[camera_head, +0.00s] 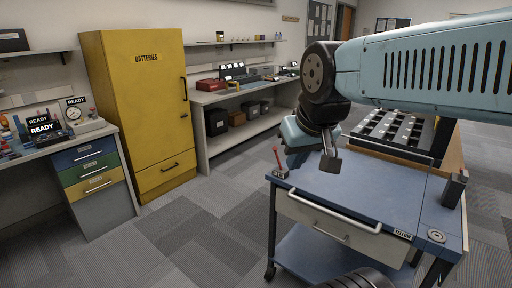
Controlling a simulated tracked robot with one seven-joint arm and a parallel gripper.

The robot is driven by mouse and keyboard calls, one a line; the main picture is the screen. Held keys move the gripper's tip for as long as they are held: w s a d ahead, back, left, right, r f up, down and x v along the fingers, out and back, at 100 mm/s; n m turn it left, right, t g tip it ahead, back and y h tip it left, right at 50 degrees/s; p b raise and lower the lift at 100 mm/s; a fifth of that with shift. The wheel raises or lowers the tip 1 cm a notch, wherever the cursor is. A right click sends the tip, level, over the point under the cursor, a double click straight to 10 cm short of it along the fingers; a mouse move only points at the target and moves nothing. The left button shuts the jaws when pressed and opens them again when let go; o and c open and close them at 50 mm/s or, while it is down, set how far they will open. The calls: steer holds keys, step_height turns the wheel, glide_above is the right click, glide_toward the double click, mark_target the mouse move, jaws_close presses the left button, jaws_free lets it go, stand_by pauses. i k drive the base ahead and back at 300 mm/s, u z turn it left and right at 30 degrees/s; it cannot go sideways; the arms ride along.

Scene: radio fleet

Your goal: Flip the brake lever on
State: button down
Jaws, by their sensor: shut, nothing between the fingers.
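The brake lever (277,159) has a red handle and a small pale base. It stands at the left corner of the blue-topped cart (385,206), with its handle tilted slightly left at the top. My gripper (330,164) hangs from the light-blue arm, above the cart top and to the right of the lever. Its dark fingers are shut and empty, pointing down. A gap shows between the fingers and the lever in the picture; the distance in depth is hard to judge.
The cart has a drawer with a pale handle (331,217) and a dark block (454,189) at its right. A slotted tray (391,133) stands behind. A yellow cabinet (135,110) and a cluttered bench (50,145) are left. Carpet between cabinet and cart is clear.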

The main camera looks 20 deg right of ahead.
mark_target(274, 148)
steer(key=z, duration=0.1)
steer(key=i, duration=0.95)
steer(key=u, duration=0.1)
